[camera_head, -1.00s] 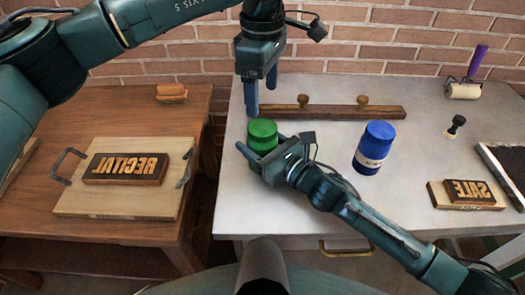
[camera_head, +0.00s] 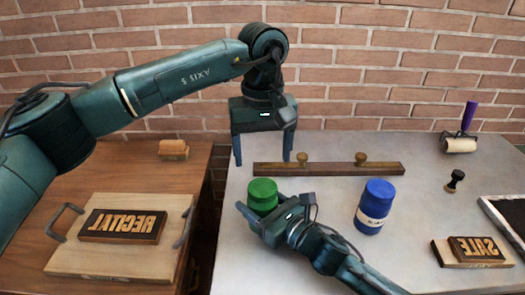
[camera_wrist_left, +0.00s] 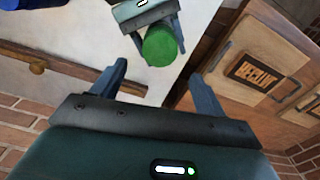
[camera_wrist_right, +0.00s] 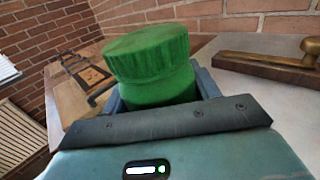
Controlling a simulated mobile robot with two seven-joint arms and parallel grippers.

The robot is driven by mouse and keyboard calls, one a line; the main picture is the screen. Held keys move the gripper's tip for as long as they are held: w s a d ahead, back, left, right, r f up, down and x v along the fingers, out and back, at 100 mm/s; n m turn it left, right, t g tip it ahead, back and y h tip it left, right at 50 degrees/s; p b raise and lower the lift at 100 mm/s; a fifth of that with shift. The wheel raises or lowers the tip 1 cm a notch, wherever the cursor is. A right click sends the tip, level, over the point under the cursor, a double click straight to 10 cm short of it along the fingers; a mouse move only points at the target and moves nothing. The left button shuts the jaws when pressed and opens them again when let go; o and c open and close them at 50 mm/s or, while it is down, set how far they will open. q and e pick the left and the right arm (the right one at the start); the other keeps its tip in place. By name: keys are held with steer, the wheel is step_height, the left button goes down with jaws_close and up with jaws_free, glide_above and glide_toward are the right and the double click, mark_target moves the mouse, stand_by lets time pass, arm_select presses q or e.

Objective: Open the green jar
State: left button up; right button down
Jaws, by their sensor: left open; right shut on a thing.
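The green jar (camera_head: 262,193) stands upright at the left side of the pale table with its ridged lid on. It fills the middle of the right wrist view (camera_wrist_right: 150,65). My right gripper (camera_head: 258,215) is shut on the jar's body, below the lid. My left gripper (camera_head: 263,160) is open and empty, pointing down, above and a little behind the jar, apart from it. In the left wrist view the jar (camera_wrist_left: 160,45) lies beyond the open fingers, with the right gripper beside it.
A blue jar (camera_head: 374,206) stands right of the green one. A wooden bar with two knobs (camera_head: 328,169) lies behind them. A "SALE" type block (camera_head: 478,249), small stamp (camera_head: 454,181) and roller (camera_head: 460,142) are at right. A wooden tray with handles (camera_head: 110,270) lies on the left table.

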mark_target(263, 187)
arm_select(q)
steer(key=m, duration=0.6)
steer(key=shift+f, duration=4.05)
